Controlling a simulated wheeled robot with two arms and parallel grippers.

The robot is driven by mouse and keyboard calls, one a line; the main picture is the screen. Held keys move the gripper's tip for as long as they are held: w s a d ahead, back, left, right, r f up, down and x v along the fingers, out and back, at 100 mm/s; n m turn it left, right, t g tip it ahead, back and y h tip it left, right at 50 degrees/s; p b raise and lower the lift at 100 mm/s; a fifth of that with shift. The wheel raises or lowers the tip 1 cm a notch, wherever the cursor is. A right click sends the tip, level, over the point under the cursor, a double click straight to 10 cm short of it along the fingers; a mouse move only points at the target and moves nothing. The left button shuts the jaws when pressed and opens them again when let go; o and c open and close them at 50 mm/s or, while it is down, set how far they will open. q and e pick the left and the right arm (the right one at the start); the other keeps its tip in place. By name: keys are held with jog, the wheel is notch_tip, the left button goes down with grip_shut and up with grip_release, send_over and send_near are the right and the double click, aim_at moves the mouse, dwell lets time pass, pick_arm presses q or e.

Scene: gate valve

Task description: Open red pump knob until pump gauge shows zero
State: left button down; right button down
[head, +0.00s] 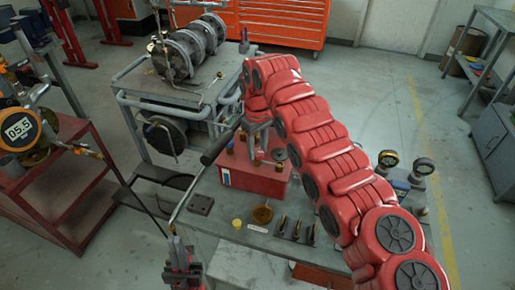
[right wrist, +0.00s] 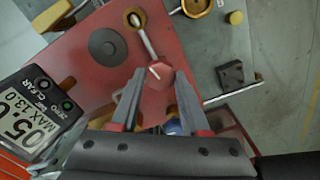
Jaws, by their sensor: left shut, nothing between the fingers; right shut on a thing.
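The red pump (head: 240,181) is a red box on the bench in the head view. Its red hexagonal knob (right wrist: 160,76), with a white mark on top, is in the right wrist view. My right gripper (right wrist: 158,84) has its fingers on either side of the knob and is shut on it. In the head view my right arm hides the knob. A digital gauge (right wrist: 36,112) at the left of the right wrist view is partly cut off; it seems to read about 05.0, with MAX 13.0 below. My left gripper (head: 176,240) is shut and empty at the bench's front left.
A long black-gripped lever (head: 216,148) slants beside the pump. An orange round gauge (head: 20,129) reading 05.5 is at the left on a red cart. Small parts (head: 296,229) lie on the bench front.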

jog(key=shift+c, duration=1.9)
grip_release()
jog(key=shift+r, duration=0.1)
jog(key=shift+r, duration=0.25)
notch_tip(320, 180, up, 7)
jog(key=shift+a+f+p, duration=0.1)
jog(key=shift+a+p, duration=0.05)
jog(key=shift+p, duration=0.35)
notch_tip(320, 180, up, 10)
jog(key=p, duration=0.9)
send_over(257, 151)
jog(key=shift+s, duration=0.15)
